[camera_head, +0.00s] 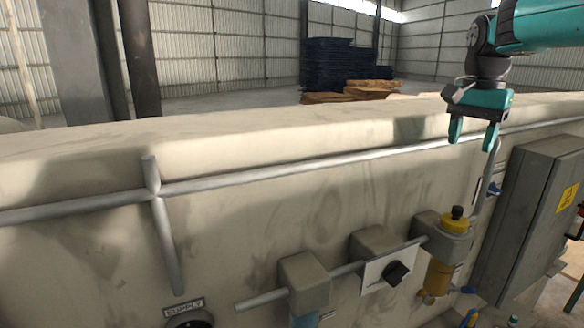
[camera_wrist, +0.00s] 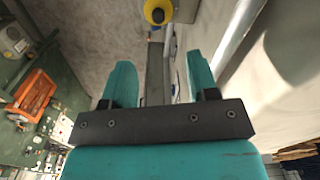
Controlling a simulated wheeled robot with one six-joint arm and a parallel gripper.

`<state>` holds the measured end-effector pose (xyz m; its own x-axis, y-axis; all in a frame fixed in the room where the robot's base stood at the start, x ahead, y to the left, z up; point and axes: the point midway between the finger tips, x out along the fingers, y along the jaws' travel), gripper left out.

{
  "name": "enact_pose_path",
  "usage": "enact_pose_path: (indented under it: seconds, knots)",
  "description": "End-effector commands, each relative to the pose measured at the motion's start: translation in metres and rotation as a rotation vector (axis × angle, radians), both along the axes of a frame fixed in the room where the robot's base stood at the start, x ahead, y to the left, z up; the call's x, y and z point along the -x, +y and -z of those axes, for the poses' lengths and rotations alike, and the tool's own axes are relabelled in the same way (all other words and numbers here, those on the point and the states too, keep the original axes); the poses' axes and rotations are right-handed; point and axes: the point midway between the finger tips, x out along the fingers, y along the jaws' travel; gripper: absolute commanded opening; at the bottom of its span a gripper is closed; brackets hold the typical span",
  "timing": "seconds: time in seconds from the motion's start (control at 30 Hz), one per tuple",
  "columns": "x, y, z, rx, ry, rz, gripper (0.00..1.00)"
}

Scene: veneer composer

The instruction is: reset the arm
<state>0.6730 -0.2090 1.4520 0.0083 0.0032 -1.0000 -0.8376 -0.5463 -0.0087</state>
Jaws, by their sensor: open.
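My gripper (camera_head: 473,137) hangs from the arm at the upper right of the head view, with its two teal fingers pointing down and apart. It is open, and nothing shows between the fingers. In the wrist view my gripper (camera_wrist: 160,85) also appears open and empty. In the head view it is in front of the top edge of the beige machine body (camera_head: 250,145). It is above the yellow-capped unit (camera_head: 455,222), which has a black knob on top. That unit also shows at the top of the wrist view (camera_wrist: 158,12), apart from the fingers.
A grey pipe (camera_head: 300,165) runs along the machine's face. A black knob on a white plate (camera_head: 397,272) and a grey block (camera_head: 304,268) sit lower down. A grey cabinet (camera_head: 530,220) stands at the right. An orange tray (camera_wrist: 35,95) shows at left in the wrist view.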

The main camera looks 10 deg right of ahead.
Motion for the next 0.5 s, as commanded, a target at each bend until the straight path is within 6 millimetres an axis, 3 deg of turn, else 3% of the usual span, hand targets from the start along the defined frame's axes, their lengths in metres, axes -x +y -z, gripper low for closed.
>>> enact_pose_path:
  seconds: [0.17,0.3,0.4,0.5]
  knots:
    - [0.045,0.086,0.067,-0.028,-0.049,-0.452,0.54]
    - [0.108,0.16,0.127,-0.086,-0.115,-0.88,0.54]
    - [0.159,0.2,0.167,-0.139,-0.169,-1.14,0.54]
    - [0.207,0.227,0.198,-0.191,-0.217,-1.345,0.54]
